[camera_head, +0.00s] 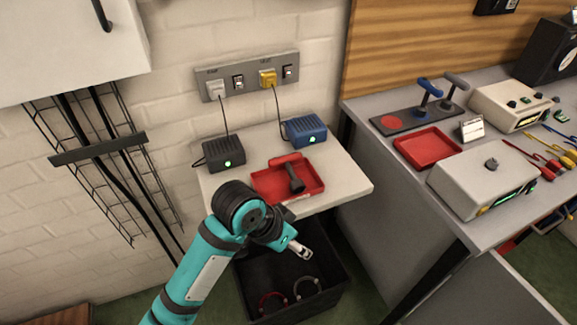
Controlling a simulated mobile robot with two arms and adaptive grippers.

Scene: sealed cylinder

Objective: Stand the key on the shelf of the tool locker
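A key-like tool with a red T-shaped handle and a dark shaft (295,178) lies in a red tray (262,187) on the small white wall table. Similar tools with a blue handle (429,88) and a grey handle (456,81) stand upright on a dark stand (408,119) beside a bare red disc. A white cabinet with a black handle (70,45) is at the upper left; I cannot tell whether it is the tool locker, and no shelf inside shows. My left gripper (301,250) is in front of the small table, apart from the tray; its finger opening is unclear.
A black box (223,154) and a blue box (304,130) with cords to wall sockets (250,77) stand behind the tray. A dark bin (330,262) with rings is below. The right bench holds an empty red tray (427,147) and a white device (480,180).

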